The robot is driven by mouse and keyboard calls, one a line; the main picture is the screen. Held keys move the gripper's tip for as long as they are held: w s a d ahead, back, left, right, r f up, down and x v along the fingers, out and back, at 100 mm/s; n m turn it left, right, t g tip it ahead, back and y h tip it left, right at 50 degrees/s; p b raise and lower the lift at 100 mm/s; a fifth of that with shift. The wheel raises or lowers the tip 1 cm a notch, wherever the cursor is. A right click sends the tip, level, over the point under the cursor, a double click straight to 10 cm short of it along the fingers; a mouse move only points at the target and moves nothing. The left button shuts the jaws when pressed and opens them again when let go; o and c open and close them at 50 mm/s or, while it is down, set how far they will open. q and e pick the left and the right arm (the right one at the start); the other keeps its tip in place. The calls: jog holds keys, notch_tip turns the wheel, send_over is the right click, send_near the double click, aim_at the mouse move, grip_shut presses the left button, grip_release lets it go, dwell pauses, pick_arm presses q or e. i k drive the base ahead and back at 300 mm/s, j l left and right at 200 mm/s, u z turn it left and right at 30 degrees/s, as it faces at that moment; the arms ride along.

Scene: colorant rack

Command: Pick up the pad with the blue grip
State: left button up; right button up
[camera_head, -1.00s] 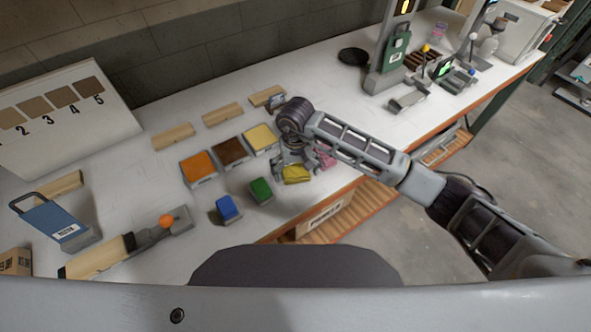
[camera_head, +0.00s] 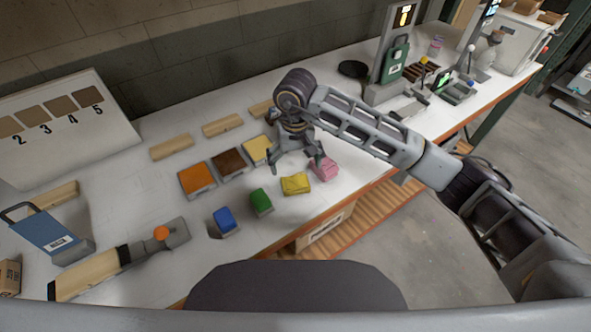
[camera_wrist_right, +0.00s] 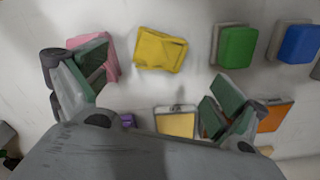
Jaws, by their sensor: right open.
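The pad with the blue grip (camera_head: 225,220) sits on the white table near its front edge, in the row of coloured pads; it also shows at the upper right of the right wrist view (camera_wrist_right: 299,43). My right gripper (camera_head: 297,165) is open and empty above the table, right of the blue pad and behind the yellow one. In the wrist view its fingers (camera_wrist_right: 152,88) are spread wide, with nothing between them held. My left gripper is not in view.
Beside the blue pad are a green pad (camera_head: 261,201), a yellow cloth (camera_head: 295,184) and a pink cloth (camera_head: 324,169). Behind stand orange (camera_head: 196,179), brown (camera_head: 230,161) and cream (camera_head: 258,149) trays. A wood-handled tool with an orange knob (camera_head: 162,233) lies to the left.

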aim_at(224, 219)
jog(key=u, duration=0.9)
